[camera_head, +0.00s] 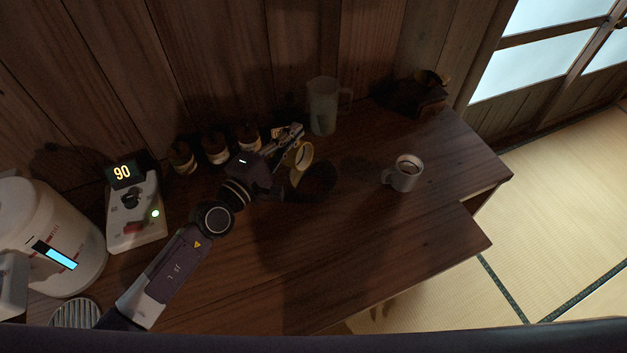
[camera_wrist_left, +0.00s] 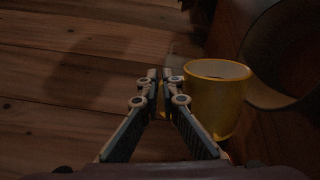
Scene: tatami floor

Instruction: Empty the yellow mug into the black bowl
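The yellow mug (camera_head: 304,155) is near the middle of the wooden table, its rim facing partly toward the head camera, so it looks tilted. In the left wrist view the mug (camera_wrist_left: 216,105) is just right of the fingers. My left gripper (camera_head: 296,133) reaches it from the left; in the wrist view its fingertips (camera_wrist_left: 163,80) are close together with a bit of yellow, apparently the handle, between them. The black bowl (camera_head: 318,183) is beside and below the mug in the head view; it shows at the upper right of the wrist view (camera_wrist_left: 258,92). The mug's contents are not clear. My right gripper is not in view.
A mug with brown liquid (camera_head: 407,179) stands to the right. A translucent jug (camera_head: 322,106) stands behind the bowl. Several small pots line the wall. A device reading 90 (camera_head: 137,215) and a white appliance (camera_head: 62,235) are left. The front table area is clear.

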